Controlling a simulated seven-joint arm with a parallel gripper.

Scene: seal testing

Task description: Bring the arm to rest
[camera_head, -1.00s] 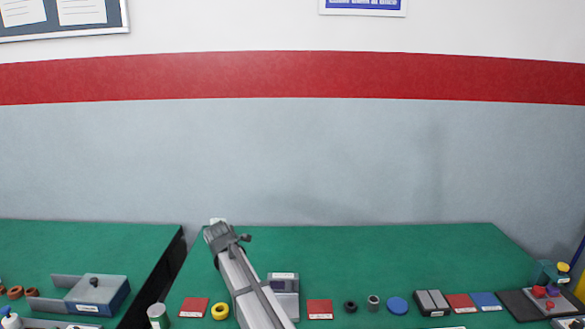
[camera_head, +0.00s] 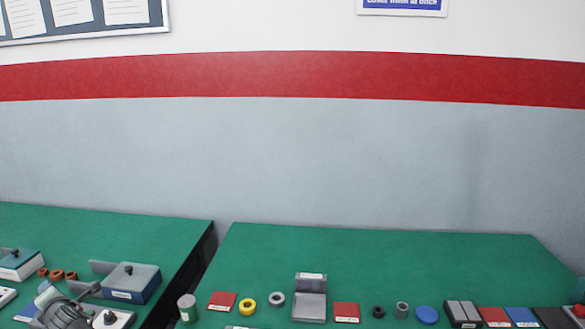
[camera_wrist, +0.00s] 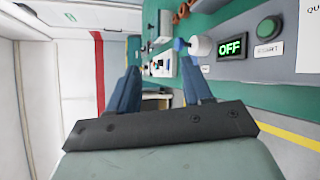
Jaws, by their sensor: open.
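My gripper (camera_wrist: 158,68) shows in the wrist view with its two blue fingers apart and nothing between them. In the head view, part of my grey arm (camera_head: 66,313) is at the lower left edge, in front of the left bench. My fingertips cannot be made out in that view. In the wrist view a panel with a lit green OFF display (camera_wrist: 232,46) and a green button (camera_wrist: 267,28) is to the right of the fingers. A white knob (camera_wrist: 200,46) is close to the right finger, with no contact visible.
The left green bench (camera_head: 110,225) holds a blue-grey box (camera_head: 132,283) and several orange rings (camera_head: 57,274). The right bench (camera_head: 400,255) holds a row of small parts, including a yellow ring (camera_head: 248,306) and a blue disc (camera_head: 427,314). Its back half is clear.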

